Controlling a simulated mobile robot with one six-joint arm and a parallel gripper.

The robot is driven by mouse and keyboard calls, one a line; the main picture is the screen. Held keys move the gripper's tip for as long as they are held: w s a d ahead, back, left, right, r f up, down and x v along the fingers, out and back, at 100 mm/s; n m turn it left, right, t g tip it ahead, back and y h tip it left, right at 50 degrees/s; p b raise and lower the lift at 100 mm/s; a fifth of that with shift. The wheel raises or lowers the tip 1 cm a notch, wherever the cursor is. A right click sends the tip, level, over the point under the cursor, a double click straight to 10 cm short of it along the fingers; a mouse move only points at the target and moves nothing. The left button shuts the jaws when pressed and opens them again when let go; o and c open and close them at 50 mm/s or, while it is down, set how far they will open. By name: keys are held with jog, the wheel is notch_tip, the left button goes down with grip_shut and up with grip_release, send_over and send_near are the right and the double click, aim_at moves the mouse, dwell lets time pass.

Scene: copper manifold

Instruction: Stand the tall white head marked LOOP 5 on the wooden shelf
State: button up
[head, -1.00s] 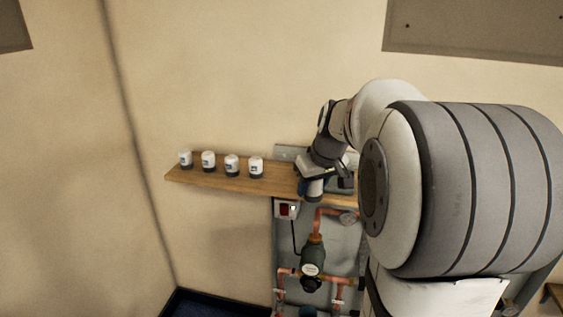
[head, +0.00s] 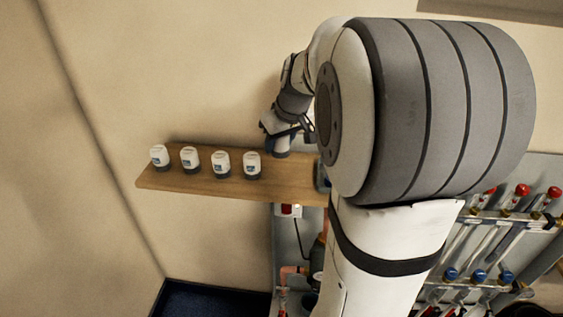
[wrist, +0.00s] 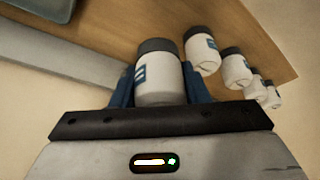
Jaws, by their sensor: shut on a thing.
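My gripper (head: 284,133) is shut on a white head with a dark base (head: 281,152). In the wrist view the held head (wrist: 160,80) sits between the blue fingers (wrist: 160,92), with part of a blue label showing; its lettering cannot be read. The head looks roughly upright over the wooden shelf (head: 220,187), right of the standing row. I cannot tell whether its base touches the board. The shelf also shows in the wrist view (wrist: 190,18).
Several similar white heads stand in a row on the shelf; the nearest (head: 251,165) is left of the held one. A dark object (head: 322,175) is at the shelf's right, partly hidden by my arm. Below are a red switch box (head: 288,210) and copper pipes (head: 292,275).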

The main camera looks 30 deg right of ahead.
aim_at(279, 171)
jog(key=shift+s+d+f, duration=0.1)
jog(key=shift+f, duration=1.65)
jog(key=shift+s+d+f, duration=0.1)
jog(key=shift+f, duration=1.6)
jog(key=shift+f, duration=0.2)
jog(key=o, duration=1)
jog(key=shift+r, duration=0.15)
